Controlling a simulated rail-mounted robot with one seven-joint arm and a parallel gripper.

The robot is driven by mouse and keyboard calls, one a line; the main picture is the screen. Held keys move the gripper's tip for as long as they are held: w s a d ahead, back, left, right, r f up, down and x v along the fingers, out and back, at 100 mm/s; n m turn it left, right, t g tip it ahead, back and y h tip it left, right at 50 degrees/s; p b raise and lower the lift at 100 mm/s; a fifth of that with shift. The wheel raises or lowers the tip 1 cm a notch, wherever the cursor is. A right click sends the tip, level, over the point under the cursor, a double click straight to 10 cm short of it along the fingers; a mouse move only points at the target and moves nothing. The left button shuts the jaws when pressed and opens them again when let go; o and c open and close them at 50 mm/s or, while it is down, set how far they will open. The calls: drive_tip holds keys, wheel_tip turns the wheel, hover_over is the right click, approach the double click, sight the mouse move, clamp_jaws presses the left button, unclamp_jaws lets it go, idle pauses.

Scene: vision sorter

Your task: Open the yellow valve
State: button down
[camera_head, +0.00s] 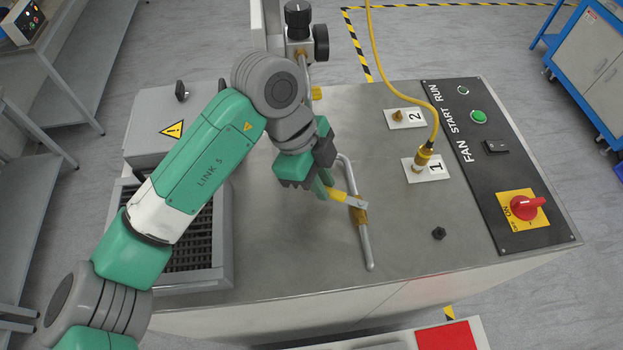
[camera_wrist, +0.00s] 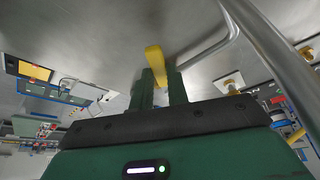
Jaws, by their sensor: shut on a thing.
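The yellow valve is a yellow lever handle (camera_head: 339,196) on a brass valve body (camera_head: 358,214) in a thin metal pipe (camera_head: 367,250). The lever points left from the body, crosswise to the pipe. My gripper (camera_head: 326,190) reaches in from the left and is shut on the lever near its free end. In the wrist view the yellow lever (camera_wrist: 154,58) stands between the two green fingers of my gripper (camera_wrist: 161,80). The fingers hide part of the lever.
The steel machine top (camera_head: 300,255) is clear in front of the valve. A grated box (camera_head: 222,250) stands left.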

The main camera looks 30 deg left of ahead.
drive_tip(key=shift+r, duration=0.1)
drive_tip(key=c, duration=1.4)
unclamp_jaws()
drive_tip(key=shift+o, duration=0.2)
drive_tip(key=b+v, duration=0.1)
drive_tip(key=v, duration=0.6)
drive_tip(key=shift+r, duration=0.35)
drive_tip(key=shift+a, duration=0.15)
